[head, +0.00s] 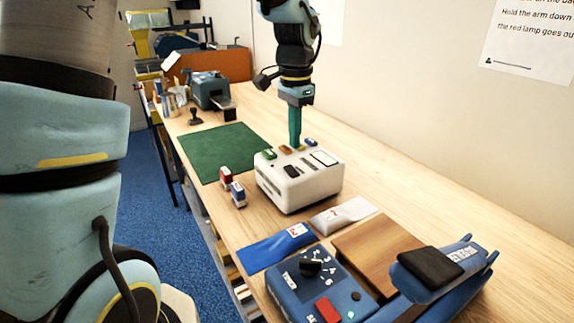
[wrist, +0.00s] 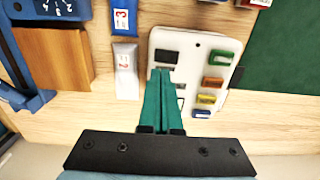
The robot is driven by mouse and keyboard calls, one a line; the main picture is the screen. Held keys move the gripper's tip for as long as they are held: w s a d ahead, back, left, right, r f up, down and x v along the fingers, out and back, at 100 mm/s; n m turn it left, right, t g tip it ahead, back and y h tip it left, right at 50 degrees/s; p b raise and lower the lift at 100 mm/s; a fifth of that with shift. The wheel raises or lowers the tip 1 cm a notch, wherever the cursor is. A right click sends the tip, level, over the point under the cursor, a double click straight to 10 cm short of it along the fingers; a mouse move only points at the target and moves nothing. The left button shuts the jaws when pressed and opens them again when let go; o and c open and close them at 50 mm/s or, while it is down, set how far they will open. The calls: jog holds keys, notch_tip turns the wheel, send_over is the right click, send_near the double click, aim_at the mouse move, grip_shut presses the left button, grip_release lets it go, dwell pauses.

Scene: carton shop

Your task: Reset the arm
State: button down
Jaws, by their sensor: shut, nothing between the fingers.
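My gripper (head: 295,144) is over the back part of a white box-shaped device (head: 301,188), pointing straight down with its green fingers together and nothing between them. The fingers also show in the wrist view (wrist: 161,74), in front of the same white device (wrist: 200,45). Whether the fingertips touch its top I cannot tell. The device has a dark display and several coloured keys: green (wrist: 220,57), orange (wrist: 213,83), yellow (wrist: 206,98) and blue (wrist: 201,114). My arm comes down from the top of the head view.
A blue sealer (head: 320,285) with a dial, red button and black-padded lever arm (head: 430,266) stands in front, beside a wooden board (head: 372,250). Blue (head: 275,248) and silver (head: 343,214) packets, two small stamps (head: 238,194) and a green mat (head: 222,152) lie near the white device.

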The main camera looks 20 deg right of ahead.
jog(key=shift+a, duration=0.1)
jog(key=s+a+f+n, duration=0.2)
jog(key=a+n, duration=0.5)
jog(key=a, duration=0.8)
jog(key=s+a+f+n+t, duration=0.1)
jog(key=a+n, duration=0.6)
jog(key=a, duration=0.8)
jog(key=shift+s+f+n+t, duration=0.3)
jog(key=shift+s+f+n, duration=0.15)
jog(key=shift+f, duration=0.3)
